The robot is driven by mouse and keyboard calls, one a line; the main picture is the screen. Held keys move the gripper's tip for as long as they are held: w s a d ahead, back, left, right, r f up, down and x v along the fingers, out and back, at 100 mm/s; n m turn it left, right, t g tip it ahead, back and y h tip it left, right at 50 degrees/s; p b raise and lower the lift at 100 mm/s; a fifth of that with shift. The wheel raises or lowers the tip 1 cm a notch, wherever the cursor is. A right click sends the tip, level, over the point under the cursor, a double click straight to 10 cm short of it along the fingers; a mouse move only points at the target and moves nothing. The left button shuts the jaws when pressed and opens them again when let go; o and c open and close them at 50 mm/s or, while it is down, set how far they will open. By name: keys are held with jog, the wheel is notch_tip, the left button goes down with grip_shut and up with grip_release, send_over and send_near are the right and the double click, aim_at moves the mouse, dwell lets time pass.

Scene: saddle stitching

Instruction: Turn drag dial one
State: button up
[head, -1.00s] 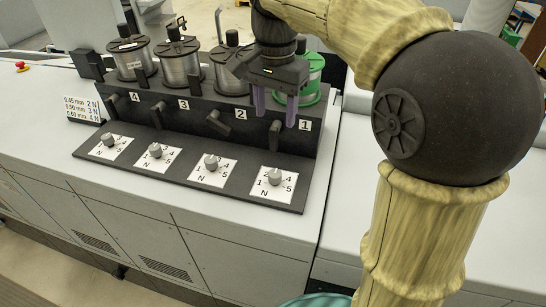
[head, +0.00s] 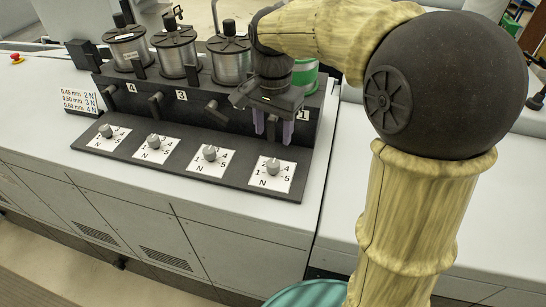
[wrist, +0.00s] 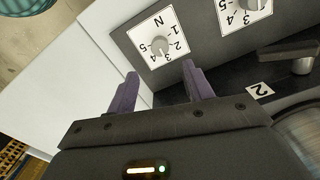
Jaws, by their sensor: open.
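Dial one is the small grey knob (head: 273,167) on the white scale plate at the right end of the dark panel. It also shows in the wrist view (wrist: 160,45), just beyond and between my fingertips. My gripper (head: 274,131) is open and empty, with two purple fingers pointing down. It is above and behind the dial, in front of the upright face near label 1 (head: 303,116), and apart from the knob. In the wrist view my gripper (wrist: 160,72) shows a gap between its fingers. The station-one peg is mostly hidden by my fingers.
Similar knobs (head: 210,153) stand in a row to the left. Dark pegs (head: 216,112) stick out of the upright face above them. Wire spools (head: 175,55) stand behind. A tension chart (head: 82,99) is at the left. The white cabinet front is clear.

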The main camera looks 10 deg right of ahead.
aim_at(273, 163)
notch_tip(273, 163, down, 10)
jog(key=shift+r+p, duration=0.1)
jog(key=shift+p, duration=0.45)
jog(key=c, duration=1)
